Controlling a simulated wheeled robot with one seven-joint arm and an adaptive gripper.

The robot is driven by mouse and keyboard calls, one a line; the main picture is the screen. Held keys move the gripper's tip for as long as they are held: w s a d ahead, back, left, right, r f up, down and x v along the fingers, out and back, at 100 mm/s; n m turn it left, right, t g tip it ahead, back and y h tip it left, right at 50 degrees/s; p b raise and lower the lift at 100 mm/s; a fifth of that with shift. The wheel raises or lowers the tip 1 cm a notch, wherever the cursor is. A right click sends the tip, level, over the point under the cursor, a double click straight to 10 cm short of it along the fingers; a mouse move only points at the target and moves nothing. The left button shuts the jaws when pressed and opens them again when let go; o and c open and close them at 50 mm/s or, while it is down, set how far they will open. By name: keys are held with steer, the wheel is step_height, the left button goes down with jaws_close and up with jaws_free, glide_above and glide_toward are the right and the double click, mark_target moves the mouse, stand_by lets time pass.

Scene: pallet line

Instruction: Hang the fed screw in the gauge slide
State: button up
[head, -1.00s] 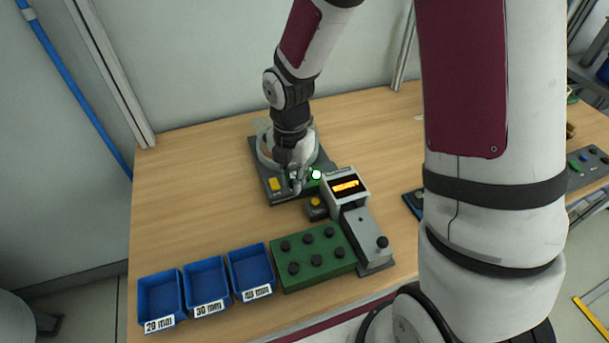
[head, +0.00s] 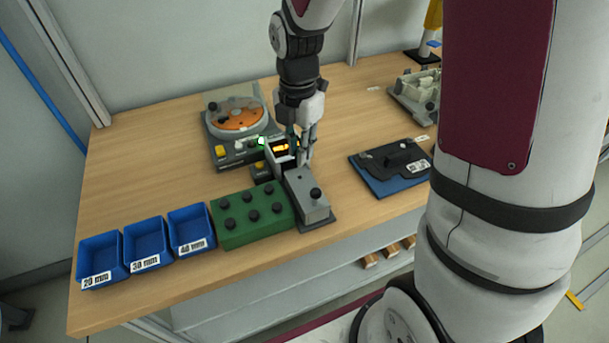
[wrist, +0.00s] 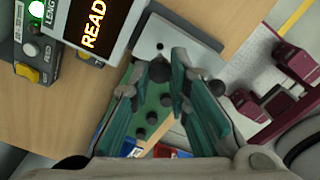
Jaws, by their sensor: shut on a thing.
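My gripper (head: 305,152) points down just above the grey gauge (head: 306,192), beside its lit orange display (head: 281,147). In the wrist view the teal finger pads of my gripper (wrist: 160,88) stand apart with a dark rounded thing (wrist: 160,72) showing between their tips. It could be the screw's head or the gauge's knob. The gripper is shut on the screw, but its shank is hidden. The pale gauge top (wrist: 150,42) lies just beyond the fingertips; the display (wrist: 95,25) reads "READ". I cannot tell whether the screw touches the slide.
The feeder (head: 236,118), with an orange disc and green lamp, stands behind. A green block (head: 230,238) with several black knobs lies left of the gauge. Blue bins (head: 145,262) stand farther left. A black-and-blue fixture (head: 385,185) lies to the right, with clear table between.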

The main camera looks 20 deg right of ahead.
steer(key=shift+f, duration=3.15)
steer(key=shift+f, duration=0.1)
steer(key=shift+f, duration=0.15)
steer(key=o, duration=0.8)
